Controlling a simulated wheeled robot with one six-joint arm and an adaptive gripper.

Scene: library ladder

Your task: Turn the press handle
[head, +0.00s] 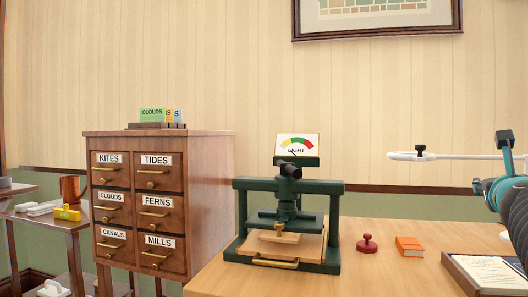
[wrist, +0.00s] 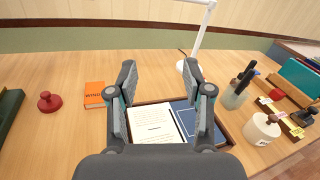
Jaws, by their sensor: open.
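The press (head: 243,220) is a dark green frame standing on the wooden table, with a dark central screw and a dark green plate above a wooden block. A dark knob or handle end (head: 290,171) sticks toward the camera at the top of the screw. A gauge card reading LIGHT (head: 297,146) stands above it, with its needle near the middle. In the wrist view only a dark green edge of the press (wrist: 9,112) shows at the far left. My gripper (wrist: 164,80) is open and empty, above the tray and well right of the press.
A red stamp (head: 367,243) and an orange book (head: 408,246) lie right of the press. A tray (wrist: 228,133) holds a paper and a blue book. A white lamp (head: 425,156) reaches across. A drawer cabinet (head: 205,190) stands left.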

